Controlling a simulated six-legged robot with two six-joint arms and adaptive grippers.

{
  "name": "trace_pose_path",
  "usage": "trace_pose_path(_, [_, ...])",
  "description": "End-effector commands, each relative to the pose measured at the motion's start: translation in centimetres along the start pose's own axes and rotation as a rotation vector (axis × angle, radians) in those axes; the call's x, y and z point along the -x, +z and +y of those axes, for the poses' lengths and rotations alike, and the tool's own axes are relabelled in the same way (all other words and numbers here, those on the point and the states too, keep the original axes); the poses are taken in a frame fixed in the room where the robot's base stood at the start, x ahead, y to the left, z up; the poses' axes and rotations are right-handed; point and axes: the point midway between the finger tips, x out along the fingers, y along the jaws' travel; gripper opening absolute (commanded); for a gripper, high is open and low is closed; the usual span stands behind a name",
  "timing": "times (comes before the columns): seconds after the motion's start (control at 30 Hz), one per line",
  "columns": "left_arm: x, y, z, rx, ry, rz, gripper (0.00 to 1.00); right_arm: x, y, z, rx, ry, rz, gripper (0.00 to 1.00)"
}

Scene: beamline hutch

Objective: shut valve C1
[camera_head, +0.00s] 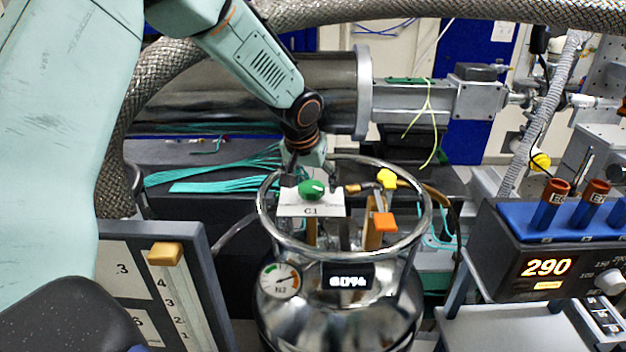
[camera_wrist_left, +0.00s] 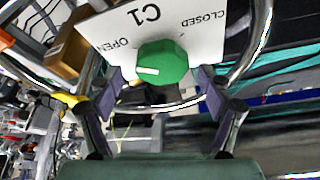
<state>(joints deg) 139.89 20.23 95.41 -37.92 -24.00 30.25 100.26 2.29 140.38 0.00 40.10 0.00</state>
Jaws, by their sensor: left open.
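Valve C1 has a round green knob (camera_head: 311,190) with a white mark, on top of a steel vessel (camera_head: 340,305). Its white plate (camera_head: 309,207) reads C1. In the left wrist view the knob (camera_wrist_left: 163,62) sits in front of the plate (camera_wrist_left: 190,25), which is marked OPEN and CLOSED. The knob's white mark points toward the lower left of that picture, on the OPEN side. My left gripper (camera_head: 312,182) is at the knob, with its fingers (camera_wrist_left: 160,95) open on both sides of it. I cannot tell whether they touch it. My right gripper is not in view.
A steel ring (camera_head: 427,215) circles the vessel's top around the valve. A yellow knob (camera_head: 387,178) and an orange square handle (camera_head: 384,222) stand right of the plate. A gauge (camera_head: 280,280) is on the vessel's front. A controller reading 290 (camera_head: 547,267) stands at the right.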

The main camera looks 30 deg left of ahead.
Motion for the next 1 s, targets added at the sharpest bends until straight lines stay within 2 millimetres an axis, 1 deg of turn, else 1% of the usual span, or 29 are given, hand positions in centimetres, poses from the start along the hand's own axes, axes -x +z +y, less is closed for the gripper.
trace_pose_path(0.13, [-0.55, -0.01, 0.09, -0.001, 0.000, -0.001, 0.79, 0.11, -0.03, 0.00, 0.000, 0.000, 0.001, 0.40])
trace_pose_path(0.37, [-0.62, -0.07, 0.21, -0.002, 0.001, 0.000, 0.79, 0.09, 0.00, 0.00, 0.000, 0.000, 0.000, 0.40])
trace_pose_path(1.0, [-0.64, 0.04, 0.18, -0.002, 0.000, -0.003, 0.25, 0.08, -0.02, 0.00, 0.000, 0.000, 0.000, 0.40])
